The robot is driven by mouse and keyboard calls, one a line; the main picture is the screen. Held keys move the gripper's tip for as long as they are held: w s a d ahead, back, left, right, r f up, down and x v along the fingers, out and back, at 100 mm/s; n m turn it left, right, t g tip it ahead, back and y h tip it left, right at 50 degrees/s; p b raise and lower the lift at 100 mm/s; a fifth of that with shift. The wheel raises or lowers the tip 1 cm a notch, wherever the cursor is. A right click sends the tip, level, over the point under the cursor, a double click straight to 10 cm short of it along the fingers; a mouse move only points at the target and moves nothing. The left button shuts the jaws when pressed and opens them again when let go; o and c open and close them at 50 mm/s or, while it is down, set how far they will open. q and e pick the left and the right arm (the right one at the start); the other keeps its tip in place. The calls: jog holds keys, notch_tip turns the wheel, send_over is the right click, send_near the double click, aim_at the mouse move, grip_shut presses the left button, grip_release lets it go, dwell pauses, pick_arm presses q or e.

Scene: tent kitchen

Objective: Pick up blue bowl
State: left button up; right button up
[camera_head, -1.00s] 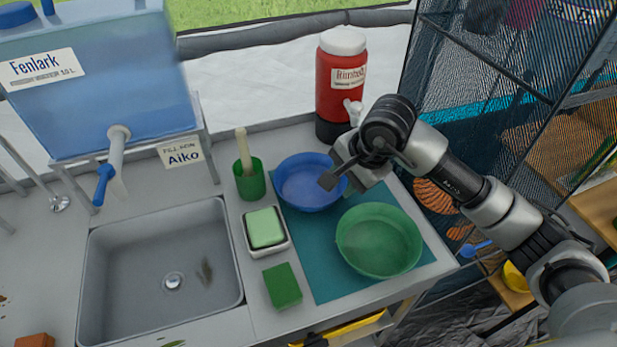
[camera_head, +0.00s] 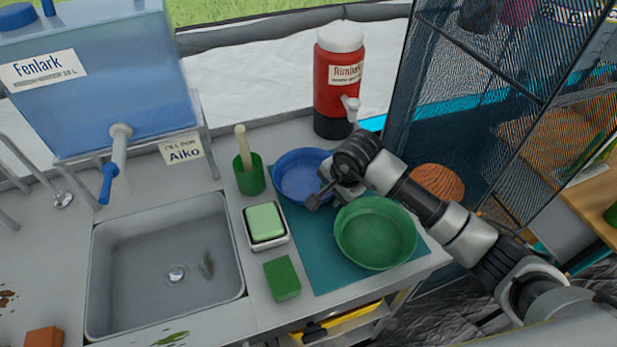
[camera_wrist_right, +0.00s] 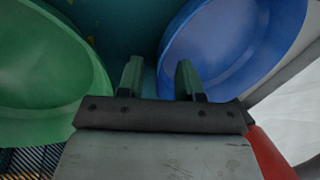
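The blue bowl (camera_head: 297,172) sits upright at the back of the teal mat (camera_head: 312,262). My right gripper (camera_head: 317,198) is at the bowl's front right side, and the arm hides part of the rim. In the right wrist view, the gripper (camera_wrist_right: 158,80) is open. The blue bowl (camera_wrist_right: 232,45) fills the right side there, and its near rim appears between the two fingertips. Nothing is gripped, and whether a finger touches the bowl cannot be told. My left gripper is not in view.
A green bowl (camera_head: 375,236) stands close in front, under my right arm. A red drink dispenser (camera_head: 338,85) stands behind. A green cup (camera_head: 249,177), soap dish (camera_head: 265,224) and green sponge (camera_head: 282,278) are left of the mat. The sink (camera_head: 165,265) lies further left.

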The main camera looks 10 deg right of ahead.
jog(key=shift+c, duration=0.5)
grip_shut()
jog(key=shift+r, duration=0.1)
